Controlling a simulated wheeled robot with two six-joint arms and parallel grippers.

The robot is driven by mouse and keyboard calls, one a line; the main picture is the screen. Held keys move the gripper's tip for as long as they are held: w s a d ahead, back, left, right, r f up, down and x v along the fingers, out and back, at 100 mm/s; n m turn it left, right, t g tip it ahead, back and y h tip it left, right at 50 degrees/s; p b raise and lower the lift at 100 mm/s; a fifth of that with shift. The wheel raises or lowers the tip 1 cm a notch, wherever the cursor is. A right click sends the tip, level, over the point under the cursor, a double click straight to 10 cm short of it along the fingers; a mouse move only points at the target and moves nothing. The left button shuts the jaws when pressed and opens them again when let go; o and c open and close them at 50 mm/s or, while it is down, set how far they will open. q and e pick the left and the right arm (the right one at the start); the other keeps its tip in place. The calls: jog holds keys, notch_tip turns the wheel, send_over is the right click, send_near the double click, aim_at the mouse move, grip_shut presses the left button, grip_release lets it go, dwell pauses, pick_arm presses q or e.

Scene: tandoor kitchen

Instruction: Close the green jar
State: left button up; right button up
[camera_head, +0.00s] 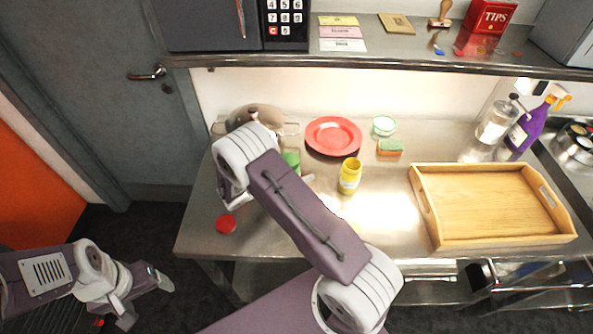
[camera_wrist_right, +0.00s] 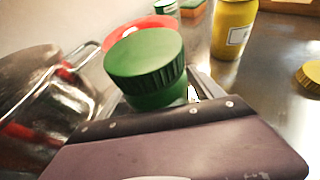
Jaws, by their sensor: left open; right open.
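The green jar (camera_head: 291,160) stands on the steel counter, partly hidden behind my right arm. In the right wrist view a ribbed green lid (camera_wrist_right: 145,52) sits on top of the green jar (camera_wrist_right: 160,98); I cannot tell whether it is tightened. My right gripper (camera_wrist_right: 152,104) is open, close around the jar's near side; its jaws are mostly hidden, and I cannot tell whether they touch it. My left gripper (camera_head: 142,292) is open and empty at the lower left, off the counter.
A yellow jar (camera_head: 350,176), a red plate (camera_head: 333,136), a sponge (camera_head: 390,147) and a lidded pot (camera_head: 257,116) surround the green jar. A red lid (camera_head: 226,224) lies near the front left edge. A yellow lid (camera_wrist_right: 311,75) lies at right. A wooden tray (camera_head: 421,200) occupies the right side.

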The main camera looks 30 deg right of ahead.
jog(key=b+v, duration=0.2)
jog(key=v, duration=0.9)
jog(key=shift+a, duration=0.1)
jog(key=shift+s+a+r, duration=0.1)
jog(key=shift+a+r, duration=0.15)
jog(key=shift+a, duration=0.15)
